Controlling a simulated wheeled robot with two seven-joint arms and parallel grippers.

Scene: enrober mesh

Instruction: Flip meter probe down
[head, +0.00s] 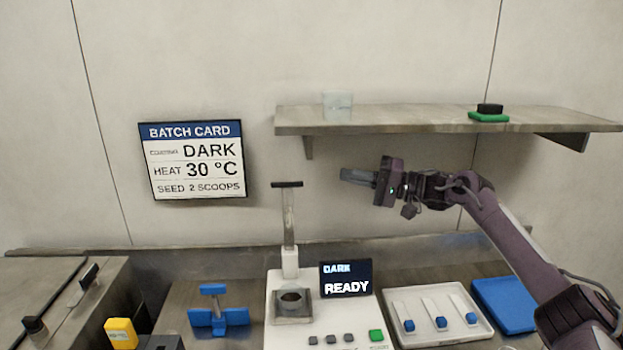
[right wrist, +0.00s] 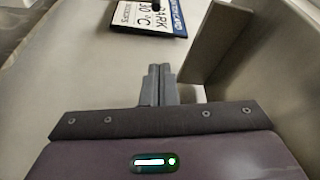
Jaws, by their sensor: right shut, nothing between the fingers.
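The meter (head: 276,333) is a white unit on the bench with a dark screen (head: 346,278) reading DARK and READY. Its probe (head: 289,220) stands upright at the back, a slim grey arm with a black crossbar handle on top. A small cup (head: 291,299) sits on the meter in front of the probe. My right gripper (head: 343,174) is in the air right of the probe handle and apart from it in the picture, fingers pointing left. In the right wrist view the fingers (right wrist: 159,70) are together with nothing between them. My left gripper is not in view.
A wall shelf (head: 400,122) is above my right gripper, holding a clear container (head: 338,106) and a green-and-black item (head: 488,115). A white tray (head: 393,300) with several blue-ended scoops lies right of the meter. A blue stand (head: 217,318) is left of it.

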